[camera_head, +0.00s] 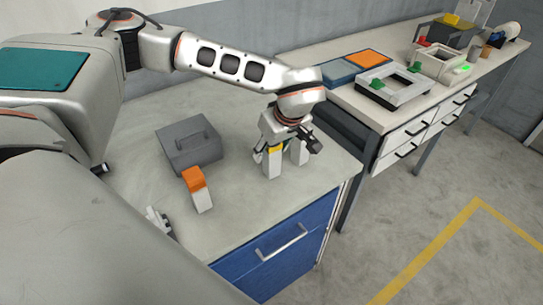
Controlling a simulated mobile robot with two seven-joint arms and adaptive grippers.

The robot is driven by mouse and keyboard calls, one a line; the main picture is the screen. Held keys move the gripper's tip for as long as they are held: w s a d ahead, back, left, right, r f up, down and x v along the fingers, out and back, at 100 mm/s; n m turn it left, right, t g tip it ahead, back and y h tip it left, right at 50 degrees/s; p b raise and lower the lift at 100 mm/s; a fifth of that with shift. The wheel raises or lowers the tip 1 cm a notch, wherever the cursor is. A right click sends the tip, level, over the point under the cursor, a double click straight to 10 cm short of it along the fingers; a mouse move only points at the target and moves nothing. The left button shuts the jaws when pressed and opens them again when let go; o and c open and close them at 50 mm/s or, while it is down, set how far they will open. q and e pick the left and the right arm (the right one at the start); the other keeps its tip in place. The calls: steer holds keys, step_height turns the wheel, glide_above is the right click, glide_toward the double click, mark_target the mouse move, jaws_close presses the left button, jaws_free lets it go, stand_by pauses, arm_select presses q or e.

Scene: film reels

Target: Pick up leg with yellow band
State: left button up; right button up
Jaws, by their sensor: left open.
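The leg with the yellow band (272,165) is a pale block standing upright on the bench, with the yellow band near its top. My left gripper (284,147) comes down over it from above, open, with its fingers around the top of the leg. Whether they touch it cannot be told. A second pale upright piece (299,154) shows just right of it, partly covered by the gripper. A leg with an orange band (203,202) stands apart to the left, nearer me. My right gripper is not in view.
A grey box with a handle (184,156) sits left of the gripper. A small white and dark piece (158,222) is partly hidden at the near edge. The blue drawer (285,250) is shut. A second bench (334,101) with trays and frames stands at the right.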

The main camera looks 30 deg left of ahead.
arm_select(q)
jaws_close()
steer(key=shift+r, duration=0.1)
